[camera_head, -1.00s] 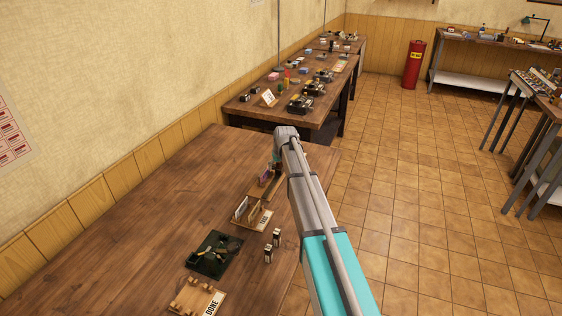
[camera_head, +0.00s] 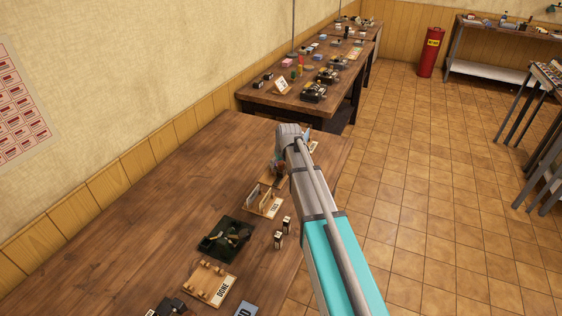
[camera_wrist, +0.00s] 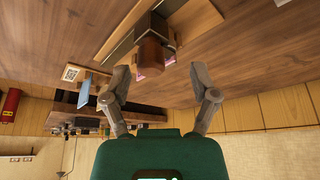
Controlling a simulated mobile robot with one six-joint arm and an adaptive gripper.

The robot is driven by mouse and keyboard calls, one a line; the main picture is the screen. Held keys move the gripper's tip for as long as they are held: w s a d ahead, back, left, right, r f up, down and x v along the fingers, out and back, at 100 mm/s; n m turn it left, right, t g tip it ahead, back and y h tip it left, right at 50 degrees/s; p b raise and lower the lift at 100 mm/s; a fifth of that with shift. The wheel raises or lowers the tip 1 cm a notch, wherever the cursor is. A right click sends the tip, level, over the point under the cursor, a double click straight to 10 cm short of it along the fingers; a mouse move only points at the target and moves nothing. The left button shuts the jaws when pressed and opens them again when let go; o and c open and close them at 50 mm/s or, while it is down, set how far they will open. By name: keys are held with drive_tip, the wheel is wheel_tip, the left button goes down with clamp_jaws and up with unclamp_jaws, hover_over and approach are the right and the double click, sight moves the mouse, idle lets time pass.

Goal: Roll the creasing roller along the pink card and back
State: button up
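The creasing roller shows in the wrist view as a dark block with a brown, rounded handle (camera_wrist: 153,56) pointing towards my gripper (camera_wrist: 160,78). Pink patches of the card (camera_wrist: 169,58) show on both sides of the handle; most of the card is hidden. They are over a light wooden board (camera_wrist: 196,28) on the table. My gripper is open, with its fingers spread to either side of the handle end and apparently not touching it. In the head view, my arm partly covers the wooden board (camera_head: 268,183), and the fingertips are not clear.
A slotted wooden rack (camera_head: 262,203) with upright cards, a black tray (camera_head: 226,237), two small dark-and-white blocks (camera_head: 282,233) and a DONE board (camera_head: 210,284) stand along the table. The table's left side is clear. A blue upright piece (camera_wrist: 84,92) stands beside the board.

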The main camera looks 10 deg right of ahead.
drive_tip(key=a+p+v, duration=0.1)
drive_tip(key=p+v, duration=0.9)
drive_tip(key=v, duration=0.1)
drive_tip(key=s+f+g+b, duration=0.1)
drive_tip(key=s+f, duration=0.1)
drive_tip(key=s, duration=0.8)
drive_tip(key=shift+m+g+b, duration=0.3)
drive_tip(key=shift+a, duration=0.1)
drive_tip(key=s+m+g, duration=0.1)
drive_tip(key=s+g, duration=0.1)
drive_tip(key=s, duration=1.3)
drive_tip(key=shift+f+g+h, duration=0.25)
drive_tip(key=shift+g+h, duration=0.05)
drive_tip(key=shift+g, duration=0.1)
drive_tip(key=shift+a, duration=0.1)
